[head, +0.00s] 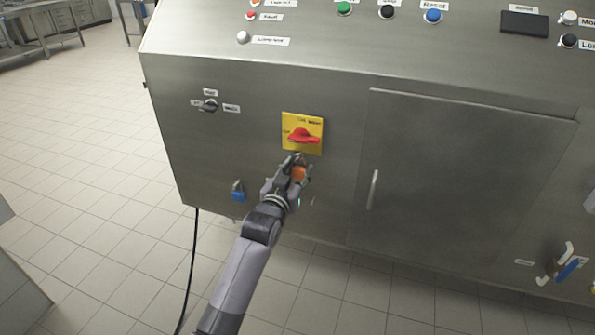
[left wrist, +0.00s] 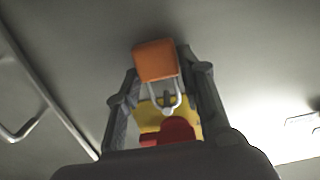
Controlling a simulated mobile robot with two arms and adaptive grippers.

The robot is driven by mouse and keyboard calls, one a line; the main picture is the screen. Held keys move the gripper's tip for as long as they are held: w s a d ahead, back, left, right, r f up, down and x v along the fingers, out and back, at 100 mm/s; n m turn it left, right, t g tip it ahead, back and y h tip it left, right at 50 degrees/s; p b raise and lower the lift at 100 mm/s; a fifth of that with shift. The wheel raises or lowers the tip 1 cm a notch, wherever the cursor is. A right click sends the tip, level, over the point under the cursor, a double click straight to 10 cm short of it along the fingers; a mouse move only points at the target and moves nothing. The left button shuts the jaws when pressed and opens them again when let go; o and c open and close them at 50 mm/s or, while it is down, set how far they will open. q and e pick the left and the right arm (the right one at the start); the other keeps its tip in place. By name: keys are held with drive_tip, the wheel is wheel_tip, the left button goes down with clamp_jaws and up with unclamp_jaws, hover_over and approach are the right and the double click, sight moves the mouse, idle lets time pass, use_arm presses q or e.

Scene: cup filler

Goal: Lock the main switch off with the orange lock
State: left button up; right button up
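The main switch is a yellow plate (head: 315,121) with a red rotary handle (head: 305,136) on the machine's front panel. The handle lies roughly sideways; its small labels are hard to read. My left gripper (head: 299,171) is just below the plate, with the orange lock (head: 298,174) between its fingers. In the left wrist view, the orange lock (left wrist: 156,60) sits between the two fingertips, which appear to touch its sides. Its metal shackle points toward the yellow plate and red handle (left wrist: 172,132). I cannot see the shackle passing through the switch. My right gripper is not in view.
A black selector knob (head: 210,105) is at upper left. A closed door (head: 455,175) with a bar handle (head: 373,189) is to the right. A black cable (head: 189,270) runs down to the floor.

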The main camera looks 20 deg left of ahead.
use_arm(q)
drive_tip(key=o, duration=0.4)
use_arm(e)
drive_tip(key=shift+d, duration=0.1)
